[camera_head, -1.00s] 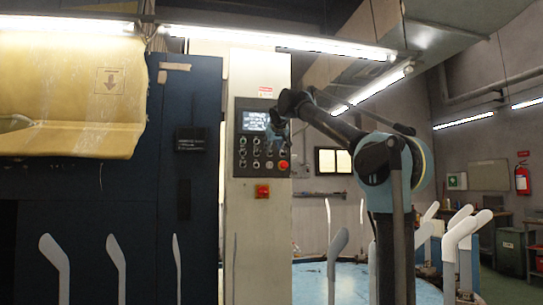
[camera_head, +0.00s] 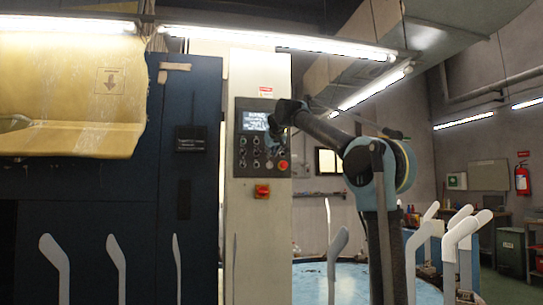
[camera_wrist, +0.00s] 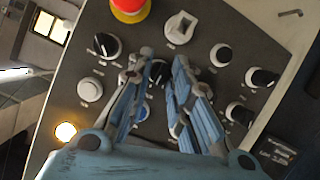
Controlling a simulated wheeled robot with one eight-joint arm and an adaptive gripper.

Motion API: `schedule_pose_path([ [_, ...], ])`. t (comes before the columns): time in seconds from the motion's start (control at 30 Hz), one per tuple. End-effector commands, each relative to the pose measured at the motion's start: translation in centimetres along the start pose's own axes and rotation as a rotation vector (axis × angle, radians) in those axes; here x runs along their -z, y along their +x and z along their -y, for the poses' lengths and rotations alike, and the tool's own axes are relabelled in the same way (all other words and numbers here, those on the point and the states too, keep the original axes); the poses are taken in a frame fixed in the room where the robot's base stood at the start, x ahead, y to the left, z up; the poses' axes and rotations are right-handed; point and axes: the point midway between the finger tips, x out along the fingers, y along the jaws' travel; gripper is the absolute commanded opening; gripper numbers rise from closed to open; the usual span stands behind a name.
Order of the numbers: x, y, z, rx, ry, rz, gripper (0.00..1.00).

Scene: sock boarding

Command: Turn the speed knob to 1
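The control panel (camera_head: 262,138) with a lit screen, several knobs and a red emergency button is on the pale cabinet. In the wrist view the panel face (camera_wrist: 228,28) is tilted and fills most of the picture. My gripper (camera_wrist: 160,62) is in front of it, its two blue-padded fingers apart. A black knob (camera_wrist: 157,72) shows between the fingers, partly hidden; I cannot tell whether they touch it. Other black knobs (camera_wrist: 107,45) lie around it. Labels are too small to read, so I cannot tell which is the speed knob or its setting.
The red emergency button (camera_wrist: 130,8) is at the top of the wrist view, near the fingertips. A white selector (camera_wrist: 181,27) and a lit orange lamp (camera_wrist: 66,131) are also close. A red switch (camera_head: 262,191) sits below the panel. White sock forms (camera_head: 337,250) stand in front.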

Motion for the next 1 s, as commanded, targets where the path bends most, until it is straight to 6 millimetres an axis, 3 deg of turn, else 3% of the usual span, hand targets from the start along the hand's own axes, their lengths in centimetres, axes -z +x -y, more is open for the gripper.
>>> schedule_pose_path([
  [0.67,-0.03,0.00,-0.08,-0.009,-0.019,0.002,0.00],
  [1.0,-0.02,0.00,0.05,-0.048,-0.116,0.007,0.00],
])
